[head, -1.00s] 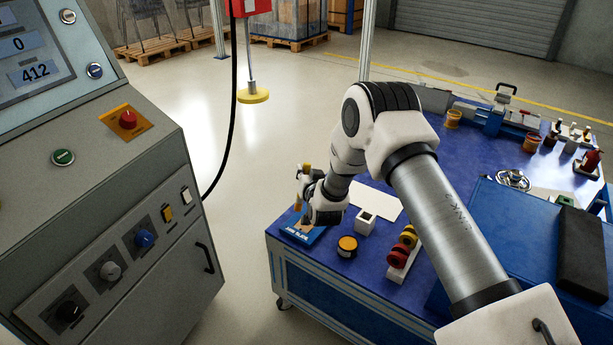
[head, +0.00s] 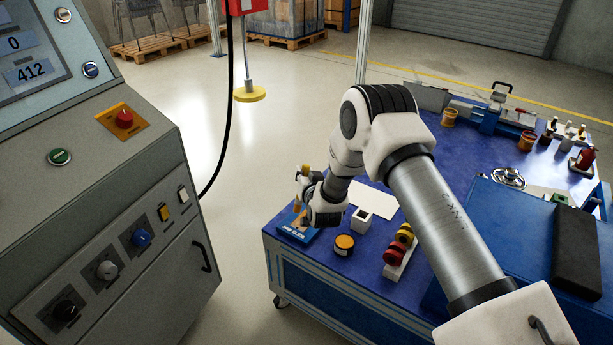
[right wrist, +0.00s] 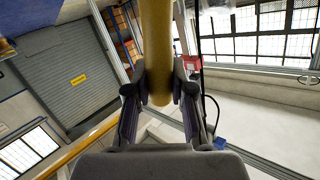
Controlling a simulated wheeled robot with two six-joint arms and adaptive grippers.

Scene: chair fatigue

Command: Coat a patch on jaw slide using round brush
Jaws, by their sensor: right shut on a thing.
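My right gripper (head: 303,189) is at the left corner of the blue table, above a blue labelled pad or packet (head: 296,229). It is shut on a yellow-brown round handle, which I take to be the round brush (head: 305,170). In the right wrist view the handle (right wrist: 157,55) stands between the two fingers (right wrist: 158,95). The brush's bristles are not visible. A blue and grey vise-like device (head: 490,120) stands at the far side of the table; I cannot make out a patch on its jaw slide. My left gripper is not in view.
Near the gripper are an orange-lidded tin (head: 344,242), a small white box (head: 363,220), a white sheet (head: 374,202) and red and yellow rolls (head: 401,240). A blue case (head: 505,228) fills the right. A control cabinet (head: 100,190) stands left of the table.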

